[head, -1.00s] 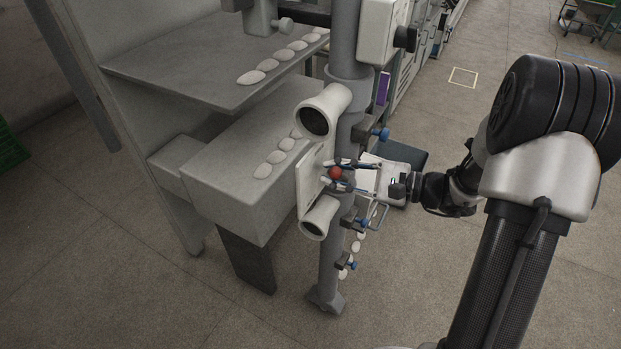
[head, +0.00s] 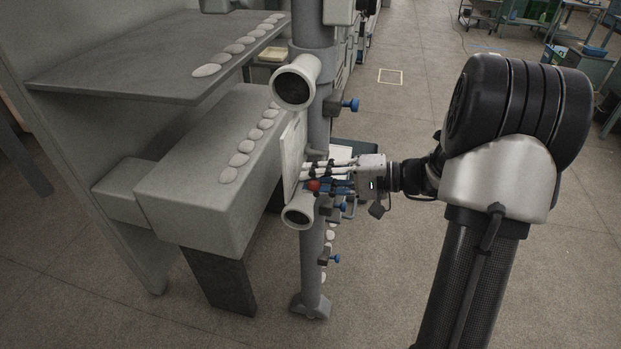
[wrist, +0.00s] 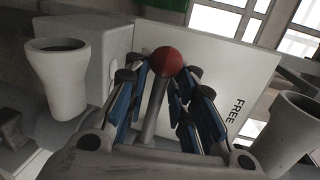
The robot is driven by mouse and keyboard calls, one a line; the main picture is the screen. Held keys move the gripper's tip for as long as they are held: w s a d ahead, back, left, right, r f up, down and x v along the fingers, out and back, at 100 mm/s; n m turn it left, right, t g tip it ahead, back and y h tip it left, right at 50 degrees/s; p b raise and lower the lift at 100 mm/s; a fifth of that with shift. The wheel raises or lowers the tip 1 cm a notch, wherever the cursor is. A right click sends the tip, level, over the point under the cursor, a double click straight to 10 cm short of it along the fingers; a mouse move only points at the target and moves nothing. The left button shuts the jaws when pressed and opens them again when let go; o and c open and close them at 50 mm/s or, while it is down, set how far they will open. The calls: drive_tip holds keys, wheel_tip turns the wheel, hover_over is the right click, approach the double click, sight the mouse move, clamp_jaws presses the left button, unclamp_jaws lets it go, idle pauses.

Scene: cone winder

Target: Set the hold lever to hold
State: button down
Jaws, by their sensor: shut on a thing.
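The hold lever is a grey rod (wrist: 154,112) with a red ball knob (wrist: 168,61), in front of a pale plate (wrist: 225,70) marked FREE on its right side in the wrist view. My gripper (wrist: 162,88) is shut on the lever, its blue-padded fingers on both sides of the rod and the knob showing past them. In the head view the red knob (head: 314,186) sits just below my gripper's fingers (head: 322,172), beside the grey post. The plate's other wording is not visible.
White cup-like guides stand above (head: 295,82) and below (head: 299,212) the lever. Blue-knobbed clamps (head: 350,104) project from the post (head: 312,260). A grey machine box (head: 200,180) and shelf (head: 150,70) lie left.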

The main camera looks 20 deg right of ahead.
drive_tip(key=shift+d+f, duration=0.1)
drive_tip(key=shift+f, duration=0.25)
idle(0.3)
drive_tip(key=c, duration=1.7)
unclamp_jaws()
drive_tip(key=shift+s+d, duration=0.1)
drive_tip(key=shift+o, duration=0.2)
drive_tip(key=v, duration=1.2)
drive_tip(key=shift+s, duration=0.1)
